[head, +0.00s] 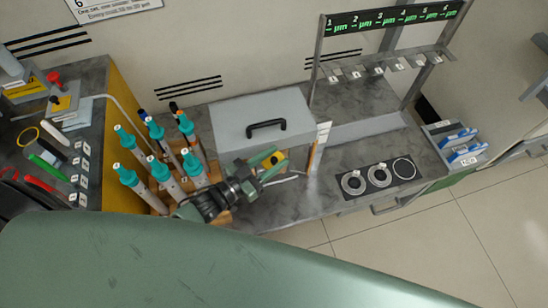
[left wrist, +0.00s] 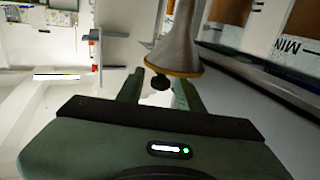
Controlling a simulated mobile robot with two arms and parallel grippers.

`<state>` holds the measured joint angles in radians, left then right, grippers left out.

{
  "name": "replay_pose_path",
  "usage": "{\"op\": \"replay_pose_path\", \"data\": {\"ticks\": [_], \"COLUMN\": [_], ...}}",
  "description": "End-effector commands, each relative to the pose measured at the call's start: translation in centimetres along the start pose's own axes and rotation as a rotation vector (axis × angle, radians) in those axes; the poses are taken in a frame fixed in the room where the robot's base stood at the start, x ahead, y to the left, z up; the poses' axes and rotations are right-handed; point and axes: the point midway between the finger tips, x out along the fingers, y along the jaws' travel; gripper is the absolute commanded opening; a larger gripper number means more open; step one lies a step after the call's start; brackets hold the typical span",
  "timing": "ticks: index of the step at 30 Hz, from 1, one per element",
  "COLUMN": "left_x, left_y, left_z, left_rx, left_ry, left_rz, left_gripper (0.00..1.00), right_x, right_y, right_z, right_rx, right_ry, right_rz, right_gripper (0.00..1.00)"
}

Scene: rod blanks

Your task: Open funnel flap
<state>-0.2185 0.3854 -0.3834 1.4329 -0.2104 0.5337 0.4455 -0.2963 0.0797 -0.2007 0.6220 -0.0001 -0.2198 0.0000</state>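The funnel (left wrist: 176,48) shows in the left wrist view as a grey cone with a brass-coloured rim. A round black knob (left wrist: 160,83) sits at its rim, between the two green fingers of my left gripper (left wrist: 158,90). The fingers are apart, with a gap visible on both sides of the knob. In the head view my left gripper (head: 273,164) is at the front of a grey box, beside a small yellow piece with a black spot (head: 279,157). The funnel itself is mostly hidden there, and I cannot tell whether its flap is open. My right gripper is not in view.
The grey box (head: 240,112) with a black handle stands behind the gripper. Several teal-capped rods (head: 157,130) stand close on the left. A black panel with ring gauges (head: 379,179) and a numbered rack (head: 383,65) are on the right. Bench space around the panel is clear.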

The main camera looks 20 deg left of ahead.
Motion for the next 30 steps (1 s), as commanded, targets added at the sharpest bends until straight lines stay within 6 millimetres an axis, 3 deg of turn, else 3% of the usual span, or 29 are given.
{"op": "replay_pose_path", "data": {"ticks": [1,3,4,30], "left_x": [-0.01,-0.02,-0.02,-0.04], "left_y": [0.01,0.01,0.0,-0.01], "left_z": [0.0,0.0,0.0,-0.03], "left_rx": [0.0,0.0,0.0,0.0], "left_ry": [0.0,0.0,0.0,0.001], "left_rz": [0.0,0.0,0.0,0.0], "left_gripper": [0.2,0.01,0.0,0.0], "right_x": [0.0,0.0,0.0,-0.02], "right_y": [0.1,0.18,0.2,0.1], "right_z": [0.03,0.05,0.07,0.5], "right_rx": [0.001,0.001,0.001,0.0], "right_ry": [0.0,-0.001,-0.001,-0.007], "right_rz": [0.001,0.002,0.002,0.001], "right_gripper": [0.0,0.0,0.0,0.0]}}
